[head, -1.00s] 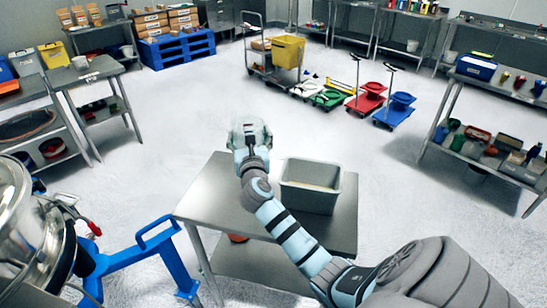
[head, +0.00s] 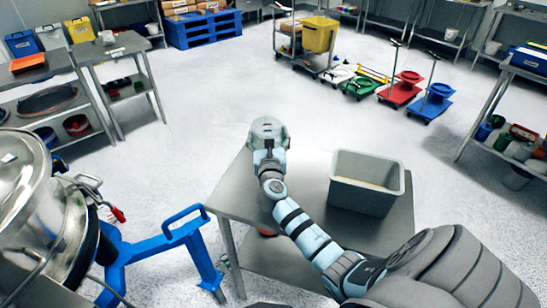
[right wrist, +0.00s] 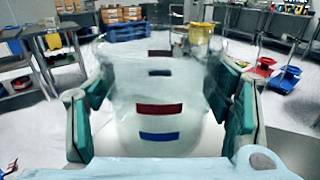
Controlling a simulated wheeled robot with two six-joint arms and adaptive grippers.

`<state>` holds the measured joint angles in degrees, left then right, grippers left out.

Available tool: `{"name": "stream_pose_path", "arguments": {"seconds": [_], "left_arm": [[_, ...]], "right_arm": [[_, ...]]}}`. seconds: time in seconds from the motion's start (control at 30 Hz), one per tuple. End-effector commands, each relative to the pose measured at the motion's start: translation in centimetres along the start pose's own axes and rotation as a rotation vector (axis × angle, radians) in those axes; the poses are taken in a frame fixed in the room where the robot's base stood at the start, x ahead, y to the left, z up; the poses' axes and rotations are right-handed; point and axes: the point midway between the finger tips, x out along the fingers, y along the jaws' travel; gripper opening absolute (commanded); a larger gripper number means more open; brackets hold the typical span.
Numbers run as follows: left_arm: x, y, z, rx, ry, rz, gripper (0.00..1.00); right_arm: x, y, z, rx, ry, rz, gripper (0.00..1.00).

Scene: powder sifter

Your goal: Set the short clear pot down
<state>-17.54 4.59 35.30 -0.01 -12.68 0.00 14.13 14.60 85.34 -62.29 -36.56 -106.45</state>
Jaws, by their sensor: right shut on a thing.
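The short clear pot (right wrist: 160,95) is see-through, with dark red and blue marks on its side. In the right wrist view it stands between the two teal-padded fingers of my right gripper (right wrist: 160,110), which is shut on it. In the head view my right gripper (head: 268,132) is near the far left corner of the steel table (head: 232,205). My left gripper is not in view.
A grey bin (head: 367,207) stands on the table, right of my right arm. A blue frame (head: 160,245) and a large steel sifter (head: 40,215) are at the left. Open floor lies beyond the table. Coloured dollies (head: 402,90) and a cart (head: 300,50) are farther back.

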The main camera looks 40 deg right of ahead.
Motion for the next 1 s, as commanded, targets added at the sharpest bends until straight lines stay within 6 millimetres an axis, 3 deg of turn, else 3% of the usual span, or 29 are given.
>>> {"name": "stream_pose_path", "arguments": {"seconds": [0.03,0.4,0.8,0.83,0.93,1.0], "left_arm": [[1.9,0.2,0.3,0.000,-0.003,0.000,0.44],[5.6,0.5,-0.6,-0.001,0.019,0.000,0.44],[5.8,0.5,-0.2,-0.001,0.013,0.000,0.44],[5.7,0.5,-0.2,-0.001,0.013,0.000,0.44],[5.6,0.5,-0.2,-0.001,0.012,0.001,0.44],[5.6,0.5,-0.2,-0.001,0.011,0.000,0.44]], "right_arm": [[0.0,0.0,-2.6,-0.002,0.002,-0.001,0.15],[0.1,0.3,-8.8,0.001,0.000,0.005,0.15],[0.1,0.3,-9.1,0.002,-0.001,0.005,0.15],[0.1,0.3,-9.1,0.002,-0.001,0.005,0.76],[0.1,0.3,-9.0,0.002,0.000,0.005,0.92],[0.1,0.3,-9.0,0.002,0.000,0.005,0.93]]}}
